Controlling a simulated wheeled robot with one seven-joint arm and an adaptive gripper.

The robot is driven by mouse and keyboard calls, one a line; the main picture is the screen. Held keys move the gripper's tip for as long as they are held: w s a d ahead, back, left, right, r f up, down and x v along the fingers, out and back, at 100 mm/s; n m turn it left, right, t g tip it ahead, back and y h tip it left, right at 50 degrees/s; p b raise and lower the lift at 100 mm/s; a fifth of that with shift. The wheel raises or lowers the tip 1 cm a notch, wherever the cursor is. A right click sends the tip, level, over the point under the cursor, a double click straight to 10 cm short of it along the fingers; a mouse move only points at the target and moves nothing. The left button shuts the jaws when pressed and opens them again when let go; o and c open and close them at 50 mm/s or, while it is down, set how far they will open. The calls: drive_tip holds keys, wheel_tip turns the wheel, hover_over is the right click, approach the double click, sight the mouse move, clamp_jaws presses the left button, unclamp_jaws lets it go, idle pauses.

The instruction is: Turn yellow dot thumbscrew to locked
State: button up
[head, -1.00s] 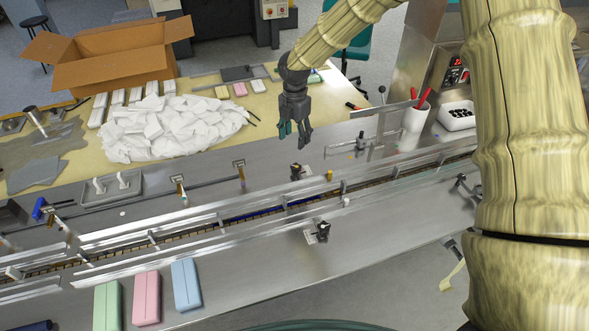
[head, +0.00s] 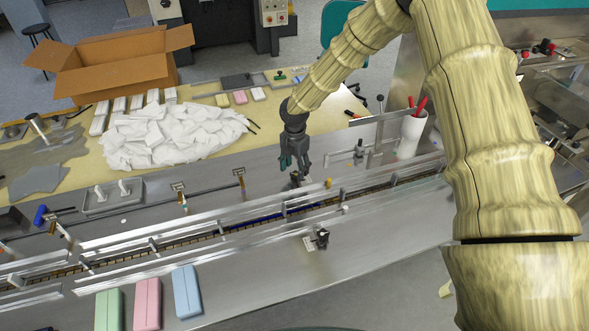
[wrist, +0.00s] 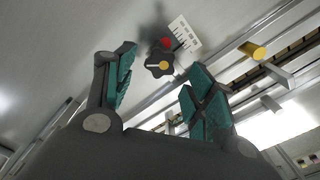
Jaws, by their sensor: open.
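A black lobed thumbscrew (wrist: 159,64) with a yellow mark across its face shows in the wrist view, between and beyond the fingertips. A red spot (wrist: 166,43) and a white scale plate (wrist: 184,33) lie beside it. In the head view, a small dark thumbscrew (head: 296,179) sits just below the fingers, on the far side of the conveyor rails. My gripper (head: 295,163) points down, open and empty, its teal pads (wrist: 160,82) apart. I see no contact with the knob. Whether the knob is locked cannot be told.
A yellow post (wrist: 252,50) and metal guide rails (head: 230,210) run close to the knob. Another dark clamp (head: 320,238) stands on the near deck, and a black-knobbed post (head: 359,151) stands to the right. A white cup (head: 411,135) holds red pens.

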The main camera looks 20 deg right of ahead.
sight(295, 177)
drive_tip(key=shift+f+p, duration=0.3)
drive_tip(key=shift+f, duration=0.8)
drive_tip(key=c, duration=1)
